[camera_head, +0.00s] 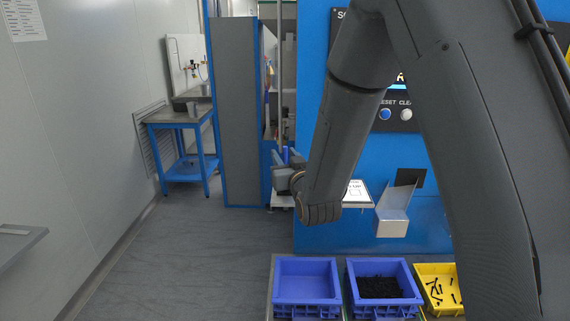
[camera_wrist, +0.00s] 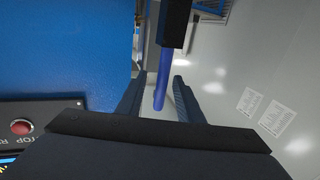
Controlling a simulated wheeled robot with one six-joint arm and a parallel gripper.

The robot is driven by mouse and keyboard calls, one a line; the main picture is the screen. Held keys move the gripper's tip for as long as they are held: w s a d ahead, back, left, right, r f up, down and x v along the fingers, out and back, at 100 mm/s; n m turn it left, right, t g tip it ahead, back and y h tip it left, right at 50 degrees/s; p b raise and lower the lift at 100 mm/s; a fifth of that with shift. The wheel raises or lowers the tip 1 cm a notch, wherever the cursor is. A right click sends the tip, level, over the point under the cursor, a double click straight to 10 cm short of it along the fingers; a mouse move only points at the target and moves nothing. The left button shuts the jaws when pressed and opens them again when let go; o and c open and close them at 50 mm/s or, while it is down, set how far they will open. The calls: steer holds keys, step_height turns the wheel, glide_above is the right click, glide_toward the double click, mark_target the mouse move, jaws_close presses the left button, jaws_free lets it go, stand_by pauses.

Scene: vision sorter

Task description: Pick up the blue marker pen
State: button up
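The blue marker pen (camera_wrist: 162,80) shows in the wrist view as a slim blue rod between the two fingers of my gripper (camera_wrist: 160,82). Gaps show on both sides of it, so the fingers look open and not touching it. Its upper end meets a dark block (camera_wrist: 175,22); I cannot tell whether this is part of the pen or a support. In the head view my gripper (camera_head: 285,172) is small and partly hidden behind my arm. A small blue upright shape beside it may be the pen, but it is too small to be sure.
A blue machine panel (camera_head: 315,150) with buttons stands close on the right. An empty blue bin (camera_head: 305,267), a blue bin of black parts (camera_head: 350,290) and a yellow bin (camera_head: 425,268) are in front. A blue-framed table (camera_head: 180,118) stands at the back left. The left floor is clear.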

steer(key=p+x, duration=0.1)
steer(key=x, duration=0.2)
steer(key=shift+a, duration=0.1)
jaws_close()
step_height(320, 180, up, 10)
steer(key=b, duration=0.2)
steer(key=shift+b, duration=0.4)
stand_by(0.5)
